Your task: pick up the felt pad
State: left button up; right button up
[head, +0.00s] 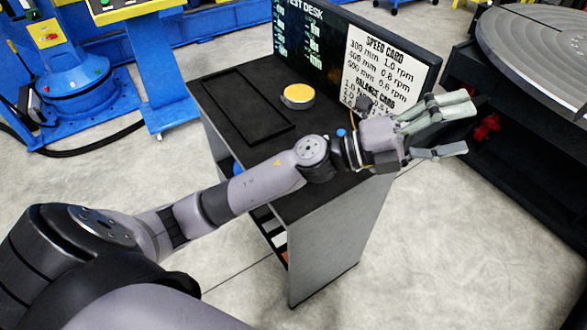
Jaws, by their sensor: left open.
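No piece that I can clearly tell as the felt pad shows in the head view. A small round item with a yellow top (298,95) lies on the black desk top (236,133); I cannot tell if it is felt. My left gripper (460,128) is open, with nothing seen between its fingers. It is beyond the desk's right edge, in front of and to the right of the yellow item. My left forearm and wrist cross over the desk and hide part of its front. My right gripper is out of view.
An upright board with a speed card (382,72) stands along the desk's back edge. An empty-looking shallow black tray (246,106) lies left of the yellow item. A large grey round table (545,50) is at the right. Blue machinery (75,85) stands at the left.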

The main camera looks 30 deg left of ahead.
pick_arm(q)
jog(key=a+f+m+g+y, duration=0.7)
jog(key=f+m+g+y, duration=0.25)
jog(key=f+m, duration=0.25)
jog(key=w+a+n+g+y, duration=0.15)
jog(key=a+y, duration=0.85)
jog(key=a, duration=1.3)
jog(key=shift+n, duration=0.55)
jog(key=f+p, duration=0.1)
jog(key=f, duration=0.2)
jog(key=f+p, duration=0.1)
jog(key=f, duration=0.3)
jog(key=f+p, duration=0.1)
jog(key=f, duration=0.2)
jog(key=shift+s+a+f, duration=0.15)
jog(key=shift+a+f, duration=0.1)
notch_tip(320, 180, down, 5)
jog(key=p, duration=0.2)
jog(key=shift+d+f+p, duration=0.1)
jog(key=shift+f+p, duration=0.1)
jog(key=shift+p, duration=0.1)
jog(key=shift+w+f, duration=0.2)
jog(key=shift+f, duration=0.1)
